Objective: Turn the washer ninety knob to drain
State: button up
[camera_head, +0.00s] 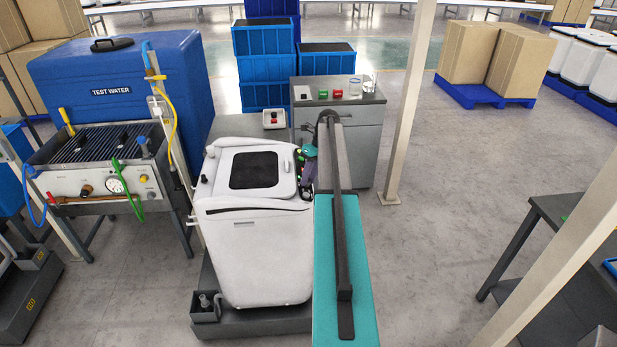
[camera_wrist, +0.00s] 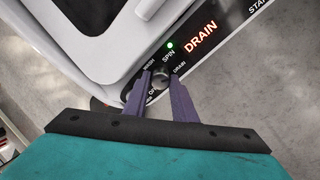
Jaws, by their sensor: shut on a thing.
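The white washer (camera_head: 255,265) stands in the middle of the head view, with a dark window in its top lid. Its dark control strip runs along the right side of the top. In the wrist view the small round knob (camera_wrist: 160,80) sits between the two purple fingers of my gripper (camera_wrist: 159,76), which is shut on it. WASH, SPIN and DRAIN labels surround the knob; another label is partly hidden. A green light glows by SPIN, and a display (camera_wrist: 200,35) shows DRAIN in orange. The knob's pointing direction is unclear. My gripper (camera_head: 307,178) is small in the head view.
A blue TEST WATER tank (camera_head: 120,90) and a test bench with hoses (camera_head: 90,185) stand left. A grey cabinet (camera_head: 365,150) with buttons and glassware is behind the washer, beside blue crates (camera_head: 265,70). A pale post (camera_head: 408,100) rises right of the cabinet.

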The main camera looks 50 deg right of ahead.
jog(key=shift+w+d+r+m, duration=0.1)
jog(key=shift+w+r+m, duration=0.1)
jog(key=shift+m, duration=0.3)
jog(key=o, duration=1)
jog(key=shift+f, duration=0.1)
jog(key=shift+o, duration=0.2)
jog(key=shift+s, duration=0.1)
jog(key=b+v, duration=0.4)
jog(key=v, duration=0.9)
jog(key=shift+r, duration=0.4)
jog(key=shift+s+f, duration=0.1)
jog(key=shift+s, duration=0.1)
